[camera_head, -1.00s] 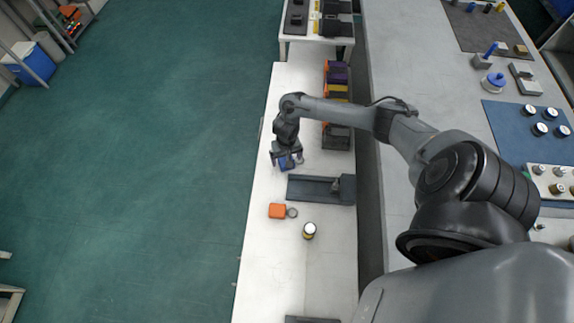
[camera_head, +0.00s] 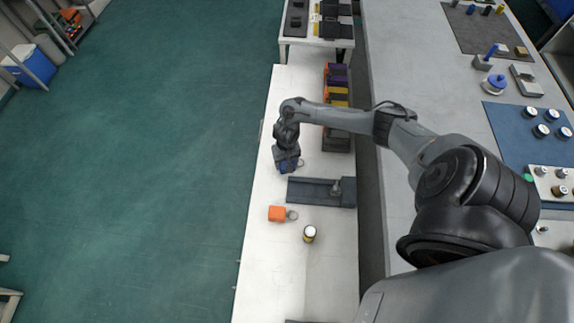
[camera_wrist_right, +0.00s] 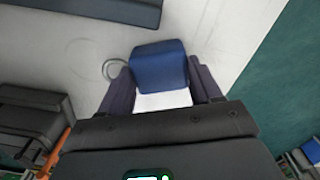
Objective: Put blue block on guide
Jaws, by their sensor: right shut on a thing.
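The blue block (camera_head: 287,169) is at my right gripper (camera_head: 287,162), at the left side of the white table. In the right wrist view the blue block (camera_wrist_right: 160,65) sits between the two dark fingers of my right gripper (camera_wrist_right: 163,88), which is shut on it. The guide, a long dark grey channel (camera_head: 308,190), lies just below and right of the gripper in the head view, apart from the block. A dark long edge, likely the guide (camera_wrist_right: 90,10), shows at the top of the wrist view. My left gripper is not in view.
A row of coloured bins (camera_head: 337,100) is at the right table edge. White tabletop (camera_head: 265,260) is bare at lower left.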

